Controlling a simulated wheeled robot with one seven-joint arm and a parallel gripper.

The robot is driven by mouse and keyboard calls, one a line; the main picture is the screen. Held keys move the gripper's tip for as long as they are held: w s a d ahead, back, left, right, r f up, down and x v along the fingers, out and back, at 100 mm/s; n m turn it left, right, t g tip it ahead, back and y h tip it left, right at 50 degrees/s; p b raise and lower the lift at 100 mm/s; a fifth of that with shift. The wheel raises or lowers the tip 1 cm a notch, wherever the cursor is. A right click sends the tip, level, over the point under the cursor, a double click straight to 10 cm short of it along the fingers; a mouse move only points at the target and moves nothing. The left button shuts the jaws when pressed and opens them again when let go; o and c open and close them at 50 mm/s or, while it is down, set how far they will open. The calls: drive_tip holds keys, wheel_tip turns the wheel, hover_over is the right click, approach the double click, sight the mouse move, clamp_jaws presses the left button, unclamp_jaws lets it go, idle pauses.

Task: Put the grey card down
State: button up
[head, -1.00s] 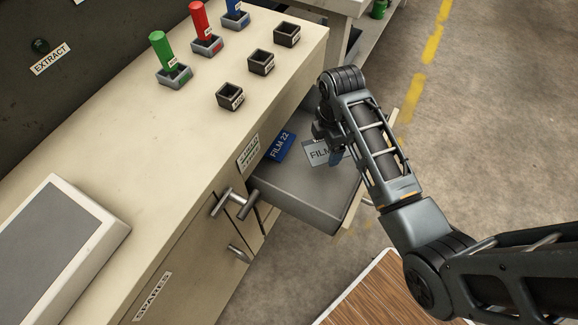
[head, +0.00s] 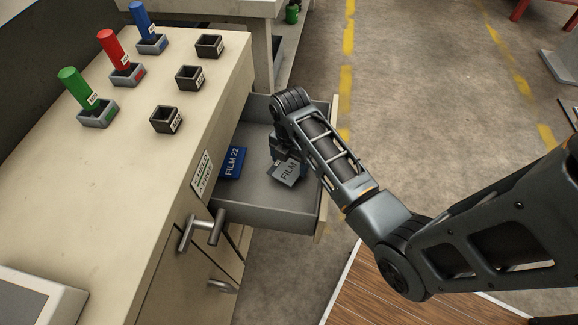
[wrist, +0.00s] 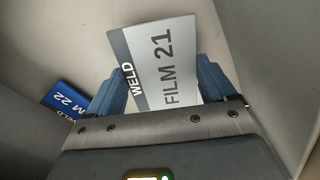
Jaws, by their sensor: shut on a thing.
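The grey card (head: 288,171), marked "WELD FILM 21" in the wrist view (wrist: 165,62), is between the blue fingers of my gripper (wrist: 165,92). My gripper (head: 284,158) is shut on it inside the open drawer (head: 265,212). The card looks tilted in the head view; I cannot tell whether it touches the drawer floor. A blue card (head: 232,163) marked "FILM 22" lies in the drawer to the left of the grey card. It also shows at the left of the wrist view (wrist: 66,99). My arm hides part of the drawer's right side.
The cream cabinet (head: 120,200) stands left of the drawer, with a T-shaped handle (head: 203,229) near it. On top are green (head: 84,88), red (head: 114,50) and blue (head: 142,19) cylinders in holders and several empty dark square holders (head: 166,120). Bare drawer floor lies in front of the cards.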

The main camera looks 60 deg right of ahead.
sight(290, 164)
drive_tip(key=shift+f, duration=1.35)
drive_tip(key=shift+f, duration=0.1)
drive_tip(key=o, duration=1)
drive_tip(key=shift+c, duration=0.2)
wheel_tip(290, 164, up, 12)
drive_tip(key=p, duration=0.2)
